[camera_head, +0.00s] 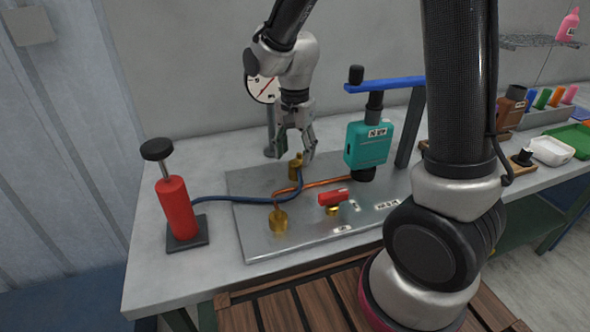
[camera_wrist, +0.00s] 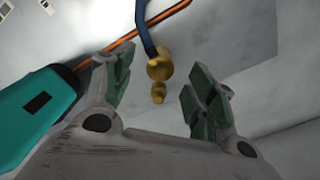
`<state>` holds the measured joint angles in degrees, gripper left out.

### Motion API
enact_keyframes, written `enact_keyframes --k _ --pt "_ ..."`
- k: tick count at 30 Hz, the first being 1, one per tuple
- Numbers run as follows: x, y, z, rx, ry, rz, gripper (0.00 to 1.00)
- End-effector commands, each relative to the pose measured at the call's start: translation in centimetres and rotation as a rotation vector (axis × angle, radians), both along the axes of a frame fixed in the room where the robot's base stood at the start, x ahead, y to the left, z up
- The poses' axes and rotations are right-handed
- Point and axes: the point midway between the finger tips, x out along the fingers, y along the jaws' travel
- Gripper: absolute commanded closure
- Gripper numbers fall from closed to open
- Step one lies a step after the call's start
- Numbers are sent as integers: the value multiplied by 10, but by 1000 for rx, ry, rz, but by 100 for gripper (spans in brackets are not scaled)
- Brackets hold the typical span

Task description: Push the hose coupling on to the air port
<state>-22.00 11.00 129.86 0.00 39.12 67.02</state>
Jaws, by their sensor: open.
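The hose coupling (camera_head: 295,170) is a brass piece at the end of the blue hose (camera_head: 237,199), standing near the plate's back edge. In the wrist view the brass coupling (camera_wrist: 159,69) shows at the hose end, with a smaller brass tip (camera_wrist: 158,92) beside it. My gripper (camera_head: 296,150) is open just above the coupling. In the wrist view its fingers (camera_wrist: 160,86) stand apart on either side of the brass, with gaps visible. A brass fitting (camera_head: 278,220) on the copper pipe's near end may be the air port; I cannot tell surely.
A red hand pump (camera_head: 174,207) stands left of the metal plate (camera_head: 265,244). A red-handled valve (camera_head: 333,197) sits on the plate. A teal block (camera_head: 367,146) hangs from the blue-armed stand close right of my gripper. A gauge (camera_head: 262,89) stands behind.

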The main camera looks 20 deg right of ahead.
Motion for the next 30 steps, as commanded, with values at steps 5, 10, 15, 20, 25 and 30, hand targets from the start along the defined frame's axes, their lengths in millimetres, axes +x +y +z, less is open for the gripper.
enact_keyframes --k 5,10,15,20,25,30 --pt "0 -1 -6 -1 3 0 43" --pt "3 -2 -33 -3 6 0 43" --pt "3 -2 -50 -1 2 0 43" --pt "4 -1 -52 0 0 0 43" --pt "4 -1 -52 0 0 0 43" --pt "4 -1 -52 0 0 0 65"
